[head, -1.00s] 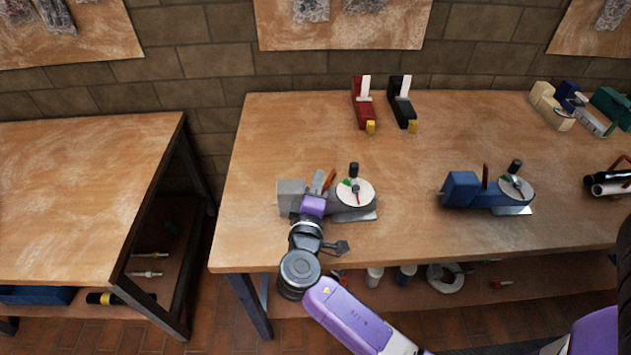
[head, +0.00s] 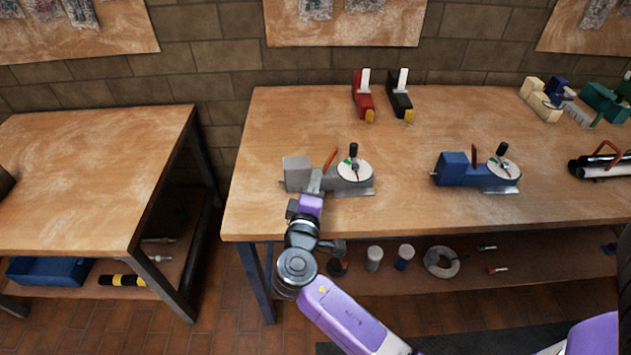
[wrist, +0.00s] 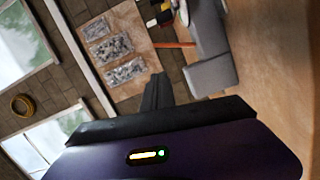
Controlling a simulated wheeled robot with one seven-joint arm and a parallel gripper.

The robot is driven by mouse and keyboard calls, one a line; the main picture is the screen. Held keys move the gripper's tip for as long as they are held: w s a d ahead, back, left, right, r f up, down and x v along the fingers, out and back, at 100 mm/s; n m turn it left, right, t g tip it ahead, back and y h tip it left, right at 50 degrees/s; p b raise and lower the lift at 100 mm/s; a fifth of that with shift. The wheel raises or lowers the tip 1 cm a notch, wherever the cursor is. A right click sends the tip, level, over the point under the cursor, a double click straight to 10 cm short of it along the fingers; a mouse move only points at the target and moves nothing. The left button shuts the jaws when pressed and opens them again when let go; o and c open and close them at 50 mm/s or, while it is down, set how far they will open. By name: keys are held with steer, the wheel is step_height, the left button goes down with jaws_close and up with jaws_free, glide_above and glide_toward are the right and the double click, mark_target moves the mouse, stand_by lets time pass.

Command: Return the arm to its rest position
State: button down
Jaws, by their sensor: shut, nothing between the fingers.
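My gripper (head: 316,181) is at the front left of the table in the head view, just in front of the grey device (head: 297,174) with a white dial (head: 355,170). Its purple body is over the table's front edge and its fingers point at the device. In the wrist view the dark fingers (wrist: 158,92) are together with nothing held. The grey device shows at the right of the wrist view (wrist: 210,75). I cannot tell whether the fingertips touch it. My purple arm reaches in from the lower right.
The wooden table (head: 400,215) also bears a blue device (head: 455,169), a red one (head: 362,100) and a black one (head: 399,100). A lower shelf (head: 400,283) holds small cans. Another table (head: 80,180) stands left across a floor gap.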

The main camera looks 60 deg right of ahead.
stand_by(0.4)
steer(key=w+a+n+t+y, duration=0.2)
steer(key=w+a+t+y, duration=0.25)
steer(key=a, duration=0.25)
steer(key=s+a+f+t+y, duration=0.3)
steer(key=s+a+y, duration=0.4)
steer(key=a, duration=0.3)
steer(key=s+a+r+m+y, duration=0.2)
steer(key=s+a+r, duration=0.1)
steer(key=s, duration=0.9)
steer(key=s+a+r+m+y, duration=0.2)
steer(key=s+a, duration=0.3)
steer(key=s, duration=0.8)
steer(key=shift+s+a+r+m, duration=0.15)
steer(key=shift+s+r+m, duration=0.15)
steer(key=shift+r+m, duration=0.25)
